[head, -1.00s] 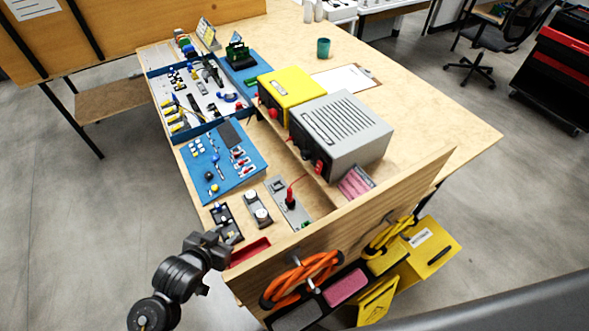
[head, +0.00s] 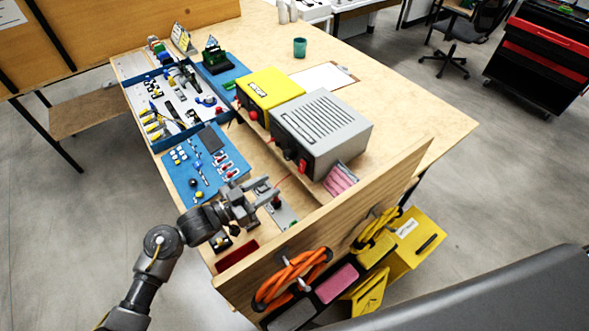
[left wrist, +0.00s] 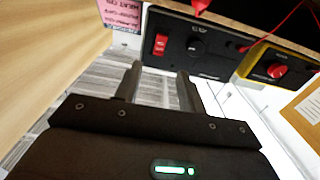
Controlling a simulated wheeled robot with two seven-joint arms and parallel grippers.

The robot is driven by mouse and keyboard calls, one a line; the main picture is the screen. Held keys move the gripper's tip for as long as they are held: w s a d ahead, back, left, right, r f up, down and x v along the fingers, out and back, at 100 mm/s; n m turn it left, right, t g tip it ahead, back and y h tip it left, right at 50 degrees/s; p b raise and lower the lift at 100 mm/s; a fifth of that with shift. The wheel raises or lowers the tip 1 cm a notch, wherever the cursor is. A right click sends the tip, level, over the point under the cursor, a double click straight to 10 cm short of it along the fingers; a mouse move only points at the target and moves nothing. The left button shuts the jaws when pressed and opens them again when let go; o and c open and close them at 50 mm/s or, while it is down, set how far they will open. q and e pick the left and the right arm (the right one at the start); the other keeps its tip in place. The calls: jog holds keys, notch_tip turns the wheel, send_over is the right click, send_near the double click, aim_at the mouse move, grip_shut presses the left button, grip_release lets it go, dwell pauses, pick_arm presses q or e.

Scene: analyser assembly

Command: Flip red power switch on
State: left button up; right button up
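The red power switch (left wrist: 161,44) is a rocker on the black front panel of a grey box, left of a round black knob (left wrist: 196,46). In the head view the switch shows as a small red spot (head: 303,165) on the grey box (head: 322,128). My left gripper (head: 262,192) is in front of the box, over the near strip of the bench. In the left wrist view its two fingers (left wrist: 160,88) are apart with nothing between them. They are short of the panel and not touching the switch. Whether the switch is on or off is unclear. My right gripper is out of view.
A yellow box (head: 270,88) with a red knob stands beside the grey box. A wooden side board (head: 340,215) with hanging orange cables (head: 290,278) rises at the bench's near end. Red leads run at the box fronts. A blue mat (head: 190,175) with small parts lies left.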

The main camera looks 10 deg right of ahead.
aim_at(301, 167)
pick_arm(q)
jog(key=p+x, duration=0.1)
jog(key=x, duration=0.8)
jog(key=shift+w+d+p, duration=0.15)
jog(key=shift+d+p, duration=0.25)
